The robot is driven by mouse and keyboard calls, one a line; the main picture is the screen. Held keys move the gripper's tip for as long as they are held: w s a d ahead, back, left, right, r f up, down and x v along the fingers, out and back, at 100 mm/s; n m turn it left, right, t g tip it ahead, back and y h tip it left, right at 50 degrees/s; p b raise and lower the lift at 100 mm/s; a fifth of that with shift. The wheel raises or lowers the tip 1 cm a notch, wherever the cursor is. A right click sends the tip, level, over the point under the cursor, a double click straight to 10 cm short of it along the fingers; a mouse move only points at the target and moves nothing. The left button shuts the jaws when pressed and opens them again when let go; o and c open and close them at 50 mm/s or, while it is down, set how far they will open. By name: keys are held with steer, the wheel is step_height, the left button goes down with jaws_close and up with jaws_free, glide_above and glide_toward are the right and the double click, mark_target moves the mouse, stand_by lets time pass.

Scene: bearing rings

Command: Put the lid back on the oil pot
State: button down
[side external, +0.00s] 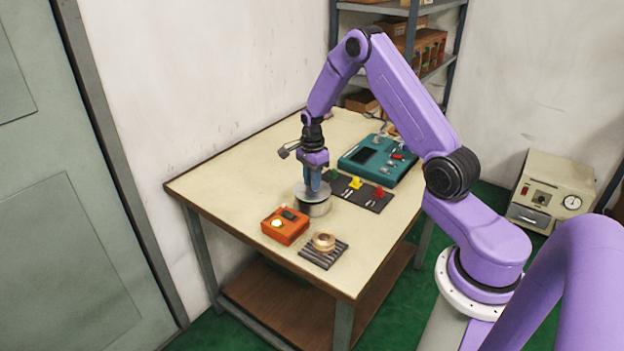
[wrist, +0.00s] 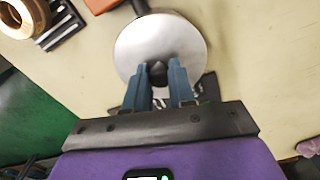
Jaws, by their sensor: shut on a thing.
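The oil pot (side external: 314,208) is a round grey metal pot standing on the table. Its lid (side external: 301,193), a flat silver disc, is at the pot's top; in the wrist view the lid (wrist: 135,48) fills the upper middle and hides the pot's opening. My gripper (side external: 313,188) points down over the pot, and its blue fingers (wrist: 159,78) are shut on the lid's dark knob (wrist: 157,72). I cannot tell whether the lid rests on the rim or hovers just above it.
An orange box (side external: 285,226) with a lit button and a copper-coloured ring (side external: 323,242) on a ribbed black pad (side external: 312,258) stand in front of the pot. A black mat (side external: 369,199) with coloured pieces and a teal device (side external: 377,160) are behind and right. The table's left part is clear.

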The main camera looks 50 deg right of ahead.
steer(key=shift+f, duration=0.65)
stand_by(0.6)
steer(key=c, duration=0.9)
jaws_free()
steer(key=shift+o, duration=0.2)
steer(key=shift+r, duration=3.8)
steer(key=shift+a, duration=0.1)
